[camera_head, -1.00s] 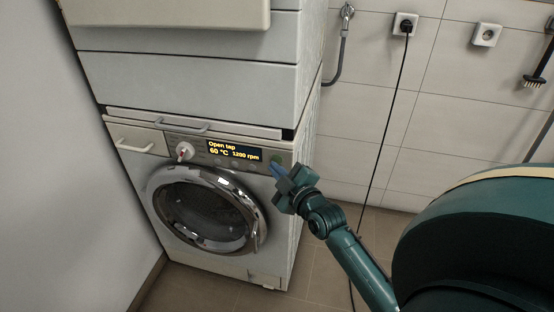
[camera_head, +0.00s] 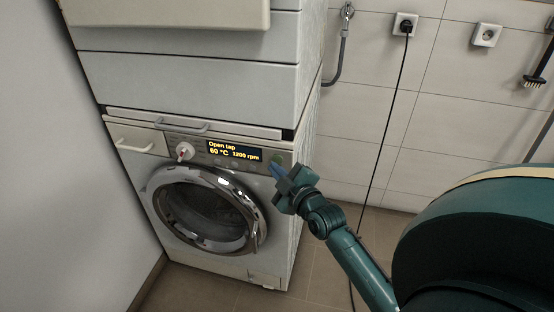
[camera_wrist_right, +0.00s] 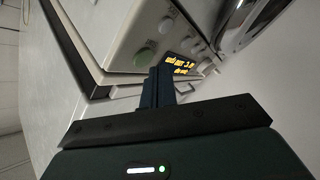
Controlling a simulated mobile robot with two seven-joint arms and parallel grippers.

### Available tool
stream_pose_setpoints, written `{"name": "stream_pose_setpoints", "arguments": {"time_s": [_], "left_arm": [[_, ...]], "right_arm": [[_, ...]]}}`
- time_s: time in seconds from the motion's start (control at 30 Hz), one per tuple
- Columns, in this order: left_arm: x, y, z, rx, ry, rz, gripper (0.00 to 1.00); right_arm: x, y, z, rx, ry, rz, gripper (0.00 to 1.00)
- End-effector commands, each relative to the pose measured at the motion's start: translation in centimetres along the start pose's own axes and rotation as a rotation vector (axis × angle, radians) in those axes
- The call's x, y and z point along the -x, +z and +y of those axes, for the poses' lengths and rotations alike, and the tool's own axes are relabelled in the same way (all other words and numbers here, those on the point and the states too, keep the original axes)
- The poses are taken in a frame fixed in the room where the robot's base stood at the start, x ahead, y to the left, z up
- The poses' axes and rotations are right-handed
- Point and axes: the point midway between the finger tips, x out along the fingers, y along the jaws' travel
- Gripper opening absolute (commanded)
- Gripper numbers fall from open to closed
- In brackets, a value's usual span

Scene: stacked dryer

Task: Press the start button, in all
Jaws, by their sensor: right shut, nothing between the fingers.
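The washing machine (camera_head: 270,262) stands below stacked units, with its round door shut. Its display (camera_head: 235,151) reads "Open tap", "60 °C" and "1200 rpm". A round green button (camera_wrist_right: 145,57) shows on the panel in the right wrist view. In the head view it shows at the panel's right end (camera_head: 277,158), just above my fingertips. My right gripper (camera_head: 274,171) is shut and empty, with its fingertips close to the panel. In the right wrist view the fingertips (camera_wrist_right: 160,70) are beside the green button; I cannot tell whether they touch the panel. My left gripper is out of view.
A program knob (camera_head: 185,151) and a drawer (camera_head: 136,140) are left of the display. A pull-out handle (camera_head: 182,126) juts out above the panel. A tap with a hose (camera_head: 346,14) and a plugged-in cable (camera_head: 383,130) are on the tiled wall at right.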

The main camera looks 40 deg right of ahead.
Motion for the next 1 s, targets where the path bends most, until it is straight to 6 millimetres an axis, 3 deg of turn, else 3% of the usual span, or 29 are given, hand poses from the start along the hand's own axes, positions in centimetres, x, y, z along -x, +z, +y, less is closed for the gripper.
{"name": "stream_pose_setpoints", "arguments": {"time_s": [1.0], "left_arm": [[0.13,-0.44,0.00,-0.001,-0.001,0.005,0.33]], "right_arm": [[-0.61,0.43,0.45,0.000,0.000,0.000,0.00]]}}
